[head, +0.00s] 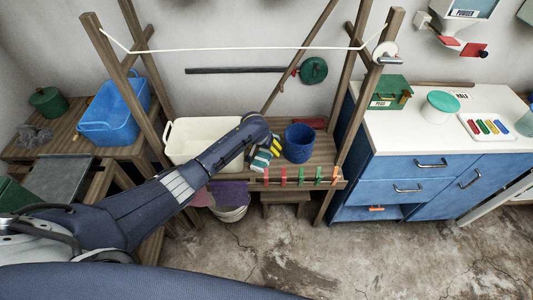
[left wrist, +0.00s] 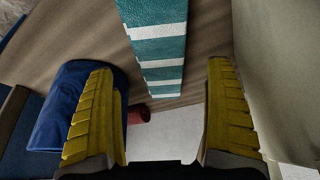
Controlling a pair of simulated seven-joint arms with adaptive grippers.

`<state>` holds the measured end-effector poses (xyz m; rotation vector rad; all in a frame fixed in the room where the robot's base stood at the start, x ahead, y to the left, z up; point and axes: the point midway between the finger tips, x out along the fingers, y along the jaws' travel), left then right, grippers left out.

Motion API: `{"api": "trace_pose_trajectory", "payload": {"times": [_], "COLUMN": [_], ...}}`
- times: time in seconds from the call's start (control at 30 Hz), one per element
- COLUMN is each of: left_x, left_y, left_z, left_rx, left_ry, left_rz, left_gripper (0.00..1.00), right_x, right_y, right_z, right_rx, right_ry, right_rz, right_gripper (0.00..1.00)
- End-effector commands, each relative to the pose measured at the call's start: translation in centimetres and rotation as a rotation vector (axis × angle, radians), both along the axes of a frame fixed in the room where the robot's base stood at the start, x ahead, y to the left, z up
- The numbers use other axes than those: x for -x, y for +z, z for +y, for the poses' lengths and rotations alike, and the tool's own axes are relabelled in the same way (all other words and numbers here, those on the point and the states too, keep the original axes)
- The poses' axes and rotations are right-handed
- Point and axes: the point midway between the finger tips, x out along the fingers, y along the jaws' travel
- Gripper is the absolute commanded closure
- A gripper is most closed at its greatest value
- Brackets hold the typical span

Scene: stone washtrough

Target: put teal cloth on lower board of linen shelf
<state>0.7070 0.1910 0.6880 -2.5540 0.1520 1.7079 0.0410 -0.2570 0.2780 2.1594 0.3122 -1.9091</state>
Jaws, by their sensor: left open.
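The teal cloth with white stripes (head: 261,161) lies on the wooden board of the rack in the head view, between a cream tub and a blue pot. In the left wrist view the cloth (left wrist: 158,48) shows as a striped strip at the top centre, beyond the fingers. My left gripper (head: 271,149) is over the board, close to the cloth. In the wrist view its yellow fingers (left wrist: 165,115) are wide apart with nothing between them. I cannot tell which part is the lower board of the linen shelf. My right gripper is not in view.
The cream tub (head: 185,139) stands left of the gripper and the blue pot (head: 299,143) right of it. Several coloured pegs (head: 301,175) line the board's front edge. Wooden posts (head: 120,85) and a cord (head: 230,49) frame the rack. A blue cabinet (head: 415,165) stands at right.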

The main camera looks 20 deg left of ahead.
Motion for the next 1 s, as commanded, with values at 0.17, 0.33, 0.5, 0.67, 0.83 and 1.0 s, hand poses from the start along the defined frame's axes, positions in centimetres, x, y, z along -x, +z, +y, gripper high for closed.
{"api": "trace_pose_trajectory", "payload": {"times": [0.17,0.33,0.5,0.67,0.83,1.0], "left_x": [-0.8,-1.6,-1.9,-2.1,-2.1,-2.1], "left_y": [-1.5,-2.9,-4.0,-4.3,-4.4,-4.4], "left_z": [-0.1,-0.3,-0.3,-0.3,-0.3,-0.3], "left_rx": [-0.002,-0.001,-0.001,-0.001,-0.001,-0.001], "left_ry": [0.002,0.001,0.001,0.0,0.0,0.0], "left_rz": [0.001,0.001,0.001,0.0,0.0,0.0], "left_gripper": [0.13,0.13,0.13,0.13,0.13,0.21], "right_x": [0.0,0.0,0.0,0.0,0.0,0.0], "right_y": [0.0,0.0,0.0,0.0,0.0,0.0], "right_z": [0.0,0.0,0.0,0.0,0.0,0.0], "right_rx": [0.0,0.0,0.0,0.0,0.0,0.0], "right_ry": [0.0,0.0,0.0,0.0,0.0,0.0], "right_rz": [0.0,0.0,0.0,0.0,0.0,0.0], "right_gripper": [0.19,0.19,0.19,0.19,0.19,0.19]}}
